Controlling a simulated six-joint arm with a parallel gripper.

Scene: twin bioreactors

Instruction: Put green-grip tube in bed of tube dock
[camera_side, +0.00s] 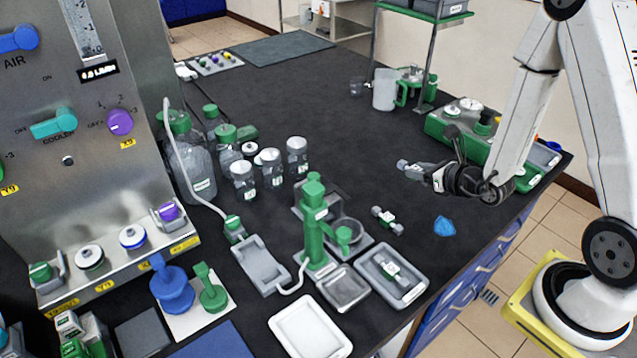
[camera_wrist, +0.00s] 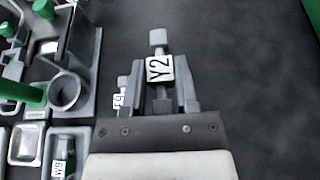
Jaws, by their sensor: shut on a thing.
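My gripper (camera_side: 432,177) is at the right of the bench, above the table, shut on a small tube with a pale end (camera_side: 404,165). In the wrist view the held tube (camera_wrist: 160,68) carries a white "Y2" label and sits between the two fingers (camera_wrist: 164,92); its grip colour is hidden. A green-grip tube (camera_side: 390,266) lies in a grey tray (camera_side: 413,293); it also shows in the wrist view (camera_wrist: 63,157). Another small tube with a green middle (camera_side: 386,219) lies on the table. A grey bed with a green end (camera_side: 260,265) may be the tube dock; I cannot tell for sure.
A green column stand (camera_side: 314,220) rises among the grey trays. Several grey-capped jars (camera_side: 270,167) stand left of it. A blue lump (camera_side: 444,226) lies near the right edge. A green instrument box (camera_side: 470,130) is behind my gripper. The dark mid-table is clear.

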